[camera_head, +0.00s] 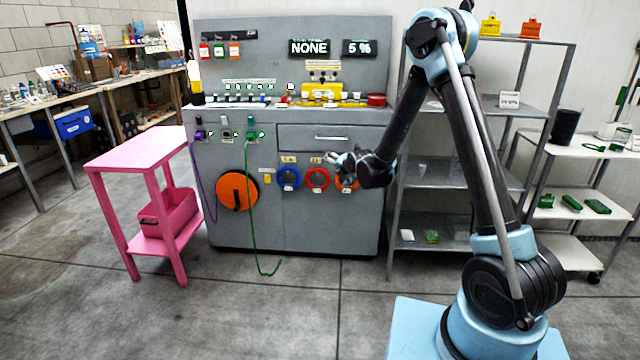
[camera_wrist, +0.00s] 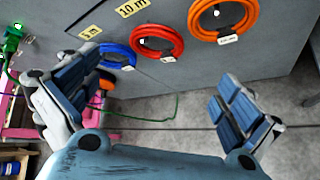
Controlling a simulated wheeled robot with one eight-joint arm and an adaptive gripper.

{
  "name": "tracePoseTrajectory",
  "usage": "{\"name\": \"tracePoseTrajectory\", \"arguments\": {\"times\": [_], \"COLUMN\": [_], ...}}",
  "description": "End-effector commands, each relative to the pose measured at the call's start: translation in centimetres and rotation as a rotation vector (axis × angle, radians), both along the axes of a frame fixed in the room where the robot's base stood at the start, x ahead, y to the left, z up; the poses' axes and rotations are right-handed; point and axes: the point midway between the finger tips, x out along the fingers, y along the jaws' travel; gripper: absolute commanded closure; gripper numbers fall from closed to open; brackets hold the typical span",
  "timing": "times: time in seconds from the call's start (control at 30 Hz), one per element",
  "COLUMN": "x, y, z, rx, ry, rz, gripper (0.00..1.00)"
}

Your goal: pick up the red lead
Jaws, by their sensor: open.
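The red lead (camera_head: 308,179) hangs as a coil on the front of the grey cabinet, between a blue coil (camera_head: 281,178) and an orange coil (camera_head: 347,187). In the wrist view the red lead (camera_wrist: 179,42) is at the upper middle, with the blue coil (camera_wrist: 108,53) to its left and the orange coil (camera_wrist: 253,18) to its right. A white tag hangs below it. My gripper (camera_head: 334,158) is in front of the cabinet, just above and right of the red lead in the head view. Its fingers (camera_wrist: 160,100) are spread wide and empty, apart from the coil.
A drawer (camera_head: 330,137) with a handle is above the coils. A green cable (camera_head: 252,215) hangs left of them to the floor, near an orange disc (camera_head: 238,190). A pink cart (camera_head: 150,155) stands at left, grey shelves (camera_head: 470,172) at right.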

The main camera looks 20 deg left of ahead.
Motion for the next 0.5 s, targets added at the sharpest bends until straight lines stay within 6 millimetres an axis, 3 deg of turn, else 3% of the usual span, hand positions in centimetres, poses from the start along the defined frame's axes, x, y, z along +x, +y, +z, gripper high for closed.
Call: {"name": "tracePoseTrajectory", "arguments": {"times": [0.17, 0.5], "x": [0.5, 3.7], "y": [1.1, 3.6], "z": [-0.9, -3.4], "rx": [-0.009, -0.008], "ry": [-0.017, -0.016], "rz": [0.017, 0.016], "gripper": [0.00, 0.00]}}
